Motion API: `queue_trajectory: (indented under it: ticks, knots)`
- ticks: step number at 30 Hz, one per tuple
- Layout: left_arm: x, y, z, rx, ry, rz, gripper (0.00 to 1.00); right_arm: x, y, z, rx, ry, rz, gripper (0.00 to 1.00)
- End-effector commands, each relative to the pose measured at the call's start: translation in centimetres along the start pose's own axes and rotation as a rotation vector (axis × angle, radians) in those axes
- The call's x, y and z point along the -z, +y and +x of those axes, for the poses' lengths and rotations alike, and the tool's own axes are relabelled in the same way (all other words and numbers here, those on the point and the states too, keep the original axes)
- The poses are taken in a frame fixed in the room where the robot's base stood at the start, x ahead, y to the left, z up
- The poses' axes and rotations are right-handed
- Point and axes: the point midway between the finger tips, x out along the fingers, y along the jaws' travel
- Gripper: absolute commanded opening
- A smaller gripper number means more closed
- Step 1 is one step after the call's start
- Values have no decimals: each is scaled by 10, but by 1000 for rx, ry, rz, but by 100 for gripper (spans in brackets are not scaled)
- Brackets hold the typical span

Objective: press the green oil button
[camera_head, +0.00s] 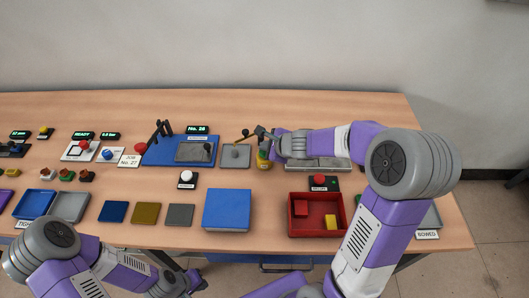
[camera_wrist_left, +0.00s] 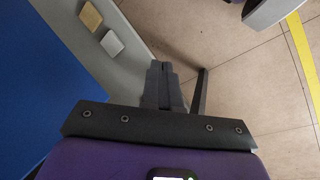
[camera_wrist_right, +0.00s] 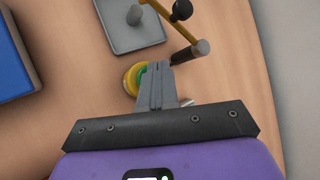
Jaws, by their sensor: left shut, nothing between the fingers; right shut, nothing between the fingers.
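The green oil button (camera_wrist_right: 140,80) is a round green cap in a yellow ring-shaped housing, partly hidden behind my right fingers in the right wrist view. In the head view its yellow housing (camera_head: 263,163) stands just right of a grey plate. My right gripper (camera_wrist_right: 160,66) is shut and empty, its fingertips over the button's right side in that view. I cannot tell whether they touch it. In the head view the right gripper (camera_head: 262,131) reaches in from the right. My left gripper (camera_wrist_left: 160,66) is shut and empty, away from the button, over the floor beyond the table's front.
A lever with a brass arm (camera_wrist_right: 152,8) and dark knobs rises by the grey plate (camera_wrist_right: 118,38), close to my right fingertips. A white button (camera_head: 186,176) stands to the left. A red tray (camera_head: 291,229) and blue block (camera_head: 227,210) lie nearer the front.

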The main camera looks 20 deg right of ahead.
Motion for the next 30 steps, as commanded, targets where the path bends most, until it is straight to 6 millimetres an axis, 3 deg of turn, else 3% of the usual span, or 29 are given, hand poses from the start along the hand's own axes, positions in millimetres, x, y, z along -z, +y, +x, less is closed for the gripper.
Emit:
queue_trajectory:
  ticks: [30]
  knots:
    - [0,-3,8,0,0,0,0,4,4,6,1,0,0,0]
